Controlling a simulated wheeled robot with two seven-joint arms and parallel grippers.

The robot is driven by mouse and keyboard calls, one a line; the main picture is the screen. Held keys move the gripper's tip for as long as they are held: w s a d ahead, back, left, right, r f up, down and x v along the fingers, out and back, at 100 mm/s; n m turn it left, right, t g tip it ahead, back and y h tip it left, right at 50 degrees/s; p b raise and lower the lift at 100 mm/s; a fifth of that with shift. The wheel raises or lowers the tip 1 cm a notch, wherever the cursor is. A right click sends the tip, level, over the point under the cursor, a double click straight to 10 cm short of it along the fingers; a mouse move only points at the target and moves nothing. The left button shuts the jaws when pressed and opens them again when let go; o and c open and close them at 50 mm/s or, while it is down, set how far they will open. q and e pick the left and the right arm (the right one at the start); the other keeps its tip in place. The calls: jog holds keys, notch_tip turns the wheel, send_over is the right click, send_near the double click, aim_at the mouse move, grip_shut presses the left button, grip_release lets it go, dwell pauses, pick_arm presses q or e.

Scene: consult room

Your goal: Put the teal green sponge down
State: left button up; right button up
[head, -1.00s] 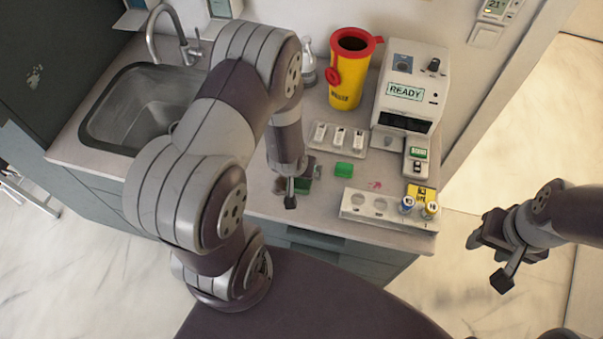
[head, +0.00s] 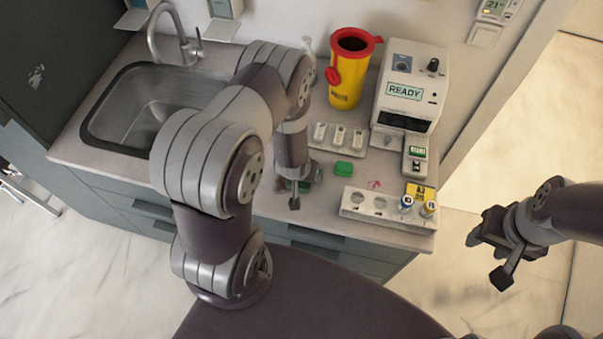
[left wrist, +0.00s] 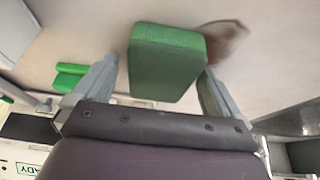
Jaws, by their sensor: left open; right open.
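The green sponge (left wrist: 165,62) is a block between the spread fingers of my left gripper (left wrist: 153,90) in the left wrist view, with a gap to the left finger. Its right side is close to the right finger; whether they touch is unclear. In the head view my left gripper (head: 295,190) is low over the counter and hides most of the sponge (head: 304,186). The sponge appears to lie on the counter (head: 270,206). My right gripper (head: 497,248) is open and empty, off the counter's right side.
Another green block (head: 343,168) lies right of my left gripper. A white tray (head: 339,137), a rack (head: 386,219) with two capped vials, a yellow sharps bin (head: 347,81) and a white analyser (head: 411,85) stand nearby. The sink (head: 140,105) is at the left.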

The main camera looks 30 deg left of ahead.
pick_arm(q)
jog(key=c, duration=1)
jog(key=shift+c, duration=0.7)
